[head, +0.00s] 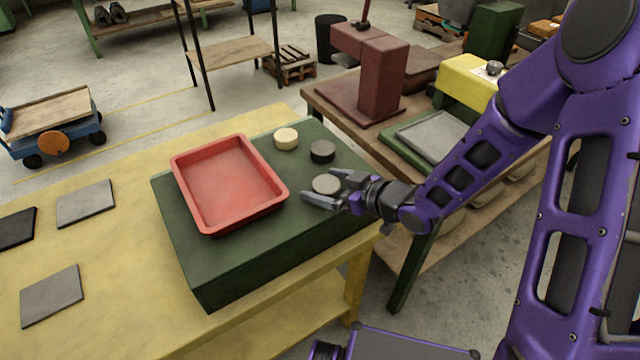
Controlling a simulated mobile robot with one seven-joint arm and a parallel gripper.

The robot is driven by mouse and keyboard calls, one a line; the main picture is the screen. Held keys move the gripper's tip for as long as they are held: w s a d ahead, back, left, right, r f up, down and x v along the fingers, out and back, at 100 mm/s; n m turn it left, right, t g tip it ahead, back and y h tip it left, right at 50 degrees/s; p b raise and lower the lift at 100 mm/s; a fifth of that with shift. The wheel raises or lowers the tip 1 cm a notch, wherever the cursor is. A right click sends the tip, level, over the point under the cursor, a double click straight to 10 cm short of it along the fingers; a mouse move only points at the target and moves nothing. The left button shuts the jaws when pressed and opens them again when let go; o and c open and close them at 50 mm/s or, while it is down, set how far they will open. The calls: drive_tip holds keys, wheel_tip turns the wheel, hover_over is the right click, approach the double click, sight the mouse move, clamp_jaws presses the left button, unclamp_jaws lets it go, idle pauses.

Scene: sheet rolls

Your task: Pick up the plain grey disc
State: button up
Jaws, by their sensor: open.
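The plain grey disc (325,184) lies on the dark green block, near its right edge. My gripper (316,186) reaches in from the right with its fingers pointing left. It is open, with one finger on the far side of the grey disc and one on the near side. The disc shows between the fingers. I cannot tell whether either finger touches it or how high the fingers are above the block. A dark disc (322,151) lies behind the grey one, and a cream disc (286,139) lies farther back to the left.
A red tray (283,192) stands on the green block (222,285), left of the discs. The block sits on a yellow table (130,262) with flat grey plates (85,203) at left. A workbench with a dark red machine (383,80) stands behind at right.

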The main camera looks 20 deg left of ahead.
drive_tip(key=shift+c, duration=0.2)
drive_tip(key=c, duration=1.3)
